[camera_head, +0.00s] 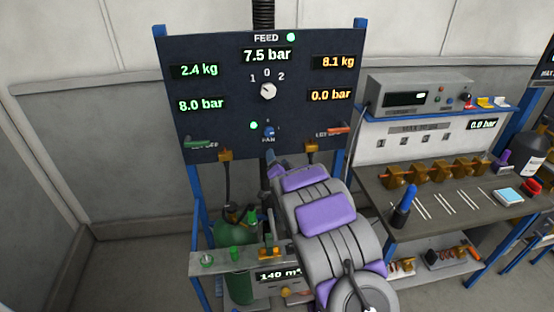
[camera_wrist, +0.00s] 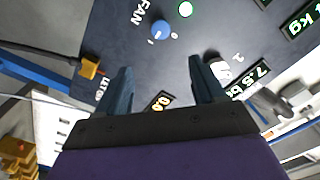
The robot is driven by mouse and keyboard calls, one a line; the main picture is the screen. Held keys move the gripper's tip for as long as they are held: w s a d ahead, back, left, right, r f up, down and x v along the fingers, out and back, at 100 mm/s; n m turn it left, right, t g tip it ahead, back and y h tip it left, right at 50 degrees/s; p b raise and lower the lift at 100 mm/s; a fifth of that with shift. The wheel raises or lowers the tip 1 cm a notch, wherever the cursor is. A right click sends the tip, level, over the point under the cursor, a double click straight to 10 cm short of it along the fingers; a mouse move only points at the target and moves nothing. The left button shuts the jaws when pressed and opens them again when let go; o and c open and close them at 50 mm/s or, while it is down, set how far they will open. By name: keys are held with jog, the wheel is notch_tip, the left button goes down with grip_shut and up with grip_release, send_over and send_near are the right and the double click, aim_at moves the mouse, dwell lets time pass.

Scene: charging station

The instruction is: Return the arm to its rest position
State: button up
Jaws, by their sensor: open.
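My arm (camera_head: 325,215), grey with purple pads, stretches from the bottom of the head view up to the dark feed panel (camera_head: 220,115). My gripper (camera_head: 271,157) is just below the blue FAN knob (camera_head: 269,132), partly hidden by the arm. In the wrist view my gripper (camera_wrist: 160,68) is open with two dark fingers spread and nothing between them. The FAN knob (camera_wrist: 160,29) lies beyond the fingertips there, and the white selector knob (camera_wrist: 221,69) is partly behind the right finger. I cannot tell the exact gap to the panel.
A bench (camera_head: 440,212) with brass fittings, rods and a blue-handled tool (camera_head: 405,205) stands to the right. A low shelf (camera_head: 215,258) with a green cylinder (camera_head: 240,285) is below the panel. The floor (camera_head: 140,270) at left is clear.

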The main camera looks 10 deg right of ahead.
dwell(0.4)
jog(key=s+r+n+g+b, duration=0.1)
jog(key=s+n+g, duration=0.3)
jog(key=s, duration=2.6)
jog(key=s+r+n+g+b, duration=0.1)
jog(key=s+r+n+g, duration=0.3)
jog(key=s+g, duration=1.1)
jog(key=s+n, duration=0.1)
jog(key=s, duration=1.5)
jog(key=shift+a+r+g, duration=0.2)
jog(key=shift+r+g, duration=0.1)
jog(key=shift+g, duration=0.1)
